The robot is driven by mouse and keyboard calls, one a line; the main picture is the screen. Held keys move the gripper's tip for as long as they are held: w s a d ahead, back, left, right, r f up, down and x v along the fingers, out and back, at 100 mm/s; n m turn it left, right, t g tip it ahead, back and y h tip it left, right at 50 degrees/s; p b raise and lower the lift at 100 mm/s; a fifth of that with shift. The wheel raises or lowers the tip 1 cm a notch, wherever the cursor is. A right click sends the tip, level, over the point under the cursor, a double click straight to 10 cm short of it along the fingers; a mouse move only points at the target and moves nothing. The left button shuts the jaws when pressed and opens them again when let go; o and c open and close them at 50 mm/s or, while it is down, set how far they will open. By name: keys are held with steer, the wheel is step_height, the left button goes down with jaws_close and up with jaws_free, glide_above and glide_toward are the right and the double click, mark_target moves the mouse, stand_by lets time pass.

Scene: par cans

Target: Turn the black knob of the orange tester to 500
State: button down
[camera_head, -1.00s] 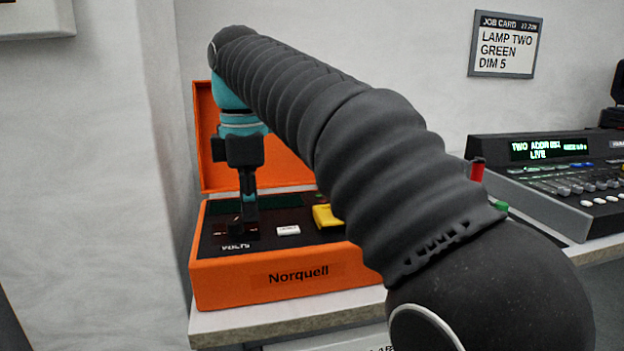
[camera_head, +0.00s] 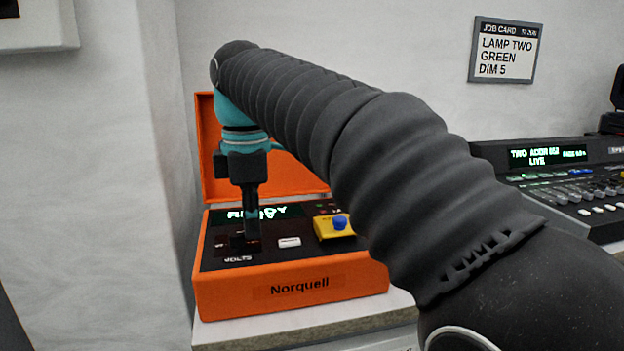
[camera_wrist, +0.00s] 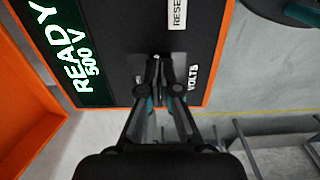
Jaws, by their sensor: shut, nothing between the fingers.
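The orange tester (camera_head: 225,292), labelled Norquell, stands with its lid open on the bench. Its display (camera_head: 280,212) is lit and partly covered by my gripper in the head view; in the wrist view the display (camera_wrist: 72,48) reads READY and 500. My gripper (camera_head: 249,236) points down at the panel's left part, above the VOLTS label (camera_head: 238,259). In the wrist view my gripper (camera_wrist: 157,68) has its fingertips together over the dark knob area beside VOLTS. The black knob is hidden by the fingers or lost against the dark panel, so its pointer cannot be read.
A lighting console (camera_head: 570,180) stands at the right. A job card (camera_head: 506,50) hangs on the wall.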

steer(key=shift+s, duration=0.15)
steer(key=shift+d, duration=0.1)
steer(key=shift+d+r, duration=0.1)
steer(key=shift+d, duration=0.25)
steer(key=shift+r+p, duration=0.45)
steer(key=shift+r, duration=2.45)
